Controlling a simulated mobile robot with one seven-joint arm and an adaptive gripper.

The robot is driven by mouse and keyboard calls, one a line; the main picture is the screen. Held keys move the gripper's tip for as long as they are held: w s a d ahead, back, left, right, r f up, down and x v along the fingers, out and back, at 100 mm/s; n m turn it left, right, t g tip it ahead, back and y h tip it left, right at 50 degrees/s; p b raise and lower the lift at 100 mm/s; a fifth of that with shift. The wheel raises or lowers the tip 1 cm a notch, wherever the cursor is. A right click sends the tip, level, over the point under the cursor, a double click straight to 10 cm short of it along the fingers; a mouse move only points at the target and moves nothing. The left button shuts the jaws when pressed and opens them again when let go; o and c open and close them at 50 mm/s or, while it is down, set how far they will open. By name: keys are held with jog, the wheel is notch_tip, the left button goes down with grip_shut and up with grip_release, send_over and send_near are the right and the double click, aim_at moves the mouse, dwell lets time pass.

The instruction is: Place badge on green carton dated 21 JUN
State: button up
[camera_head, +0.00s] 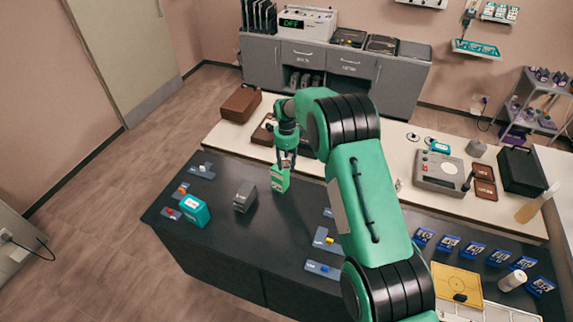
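A green carton (280,179) stands on the dark counter, directly below my gripper (286,160). My gripper points down, its fingertips at or just above the carton's top edge. I cannot tell whether they touch it, or whether a badge is between them. A teal carton (195,210) with a white label stands at the counter's left; its date is too small to read. Several blue badge-like cards (473,250) lie at the right. I cannot tell which item is the task's badge, and no date is legible on the green carton.
A grey block (245,196) stands between the two cartons. Small dark plates with coloured pieces lie at the left (201,170) and near my arm (323,269). A brown case (240,104) sits on the pale bench behind. The counter's front middle is clear.

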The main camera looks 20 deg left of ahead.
aim_at(287, 160)
notch_tip(287, 160, up, 11)
jog(key=shift+r+b, duration=0.15)
jog(key=shift+b, duration=0.25)
dwell(0.9)
